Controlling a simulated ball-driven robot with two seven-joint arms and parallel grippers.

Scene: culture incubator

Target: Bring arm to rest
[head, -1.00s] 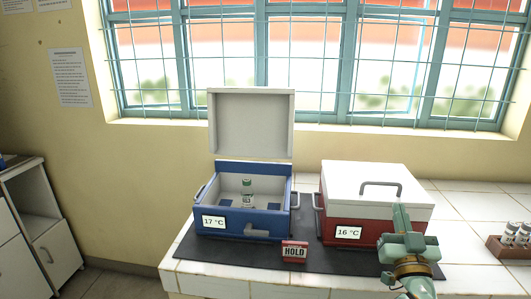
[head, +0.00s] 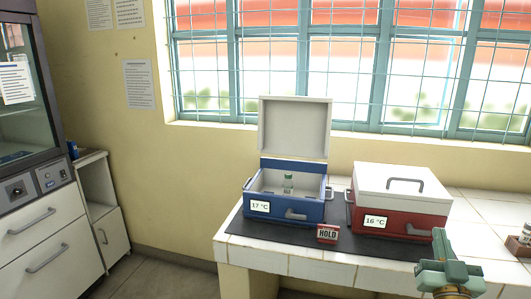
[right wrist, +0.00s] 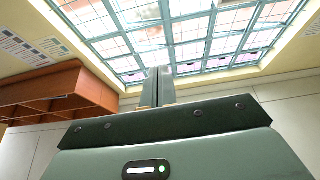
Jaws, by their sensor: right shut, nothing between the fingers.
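My right gripper (head: 441,243) shows at the lower right of the head view, in front of the red box and apart from it. In the right wrist view its two fingers (right wrist: 158,86) are together, with nothing between them, and point toward the window. My left gripper is not in view.
Both boxes stand on a dark mat (head: 272,231) on a white tiled counter (head: 300,266). A red HOLD sign (head: 328,234) stands at the mat's front. A wooden rack (head: 516,246) is at the right edge. A grey cabinet (head: 35,215) stands at left, with open floor between.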

